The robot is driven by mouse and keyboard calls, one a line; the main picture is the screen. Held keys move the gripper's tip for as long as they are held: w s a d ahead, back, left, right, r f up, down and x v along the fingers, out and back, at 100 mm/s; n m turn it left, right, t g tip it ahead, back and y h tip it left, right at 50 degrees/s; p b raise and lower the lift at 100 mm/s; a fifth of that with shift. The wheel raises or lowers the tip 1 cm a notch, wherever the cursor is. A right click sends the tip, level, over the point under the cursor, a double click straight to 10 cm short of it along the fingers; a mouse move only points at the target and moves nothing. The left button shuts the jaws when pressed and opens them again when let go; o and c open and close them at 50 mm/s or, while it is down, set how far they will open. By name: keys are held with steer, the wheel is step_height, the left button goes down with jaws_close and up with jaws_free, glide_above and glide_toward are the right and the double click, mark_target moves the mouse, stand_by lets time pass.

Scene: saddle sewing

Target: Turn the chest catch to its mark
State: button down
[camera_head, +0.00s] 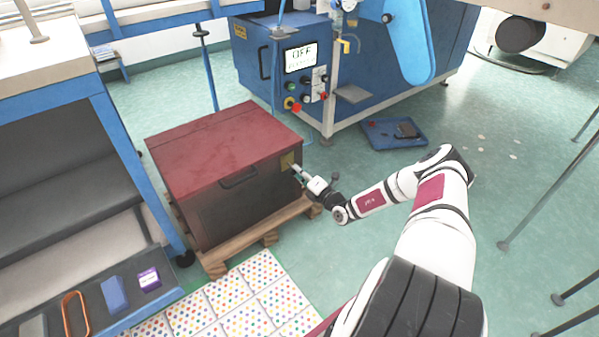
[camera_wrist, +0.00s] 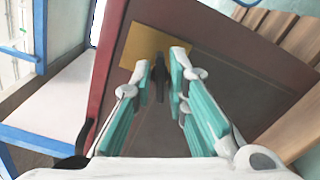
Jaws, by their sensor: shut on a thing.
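The chest (camera_head: 230,205) is a dark box with a red lid (camera_head: 220,148), standing on a wooden pallet. A yellow plate (camera_head: 287,160) is on its front near the right end, and it fills the upper middle of the wrist view (camera_wrist: 143,45). The catch (camera_wrist: 159,80) is a dark narrow piece on that plate. My gripper (camera_head: 296,170) reaches the plate from the right. In the wrist view its teal-padded fingers (camera_wrist: 162,75) stand on both sides of the catch and are shut on it. The mark cannot be made out.
The wooden pallet (camera_head: 215,263) sticks out below the chest. A blue machine (camera_head: 262,65) with an OFF display stands behind, and a blue tray (camera_head: 393,134) lies on the floor. A blue-framed shelf (camera_head: 120,150) is at the left. Floor to the right is mostly clear.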

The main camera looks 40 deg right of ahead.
steer(key=shift+f+m, duration=0.15)
steer(key=shift+m, duration=2.05)
steer(key=c, duration=1.6)
jaws_free()
steer(key=shift+c, duration=0.2)
steer(key=s, duration=1.2)
steer(key=shift+d, duration=0.25)
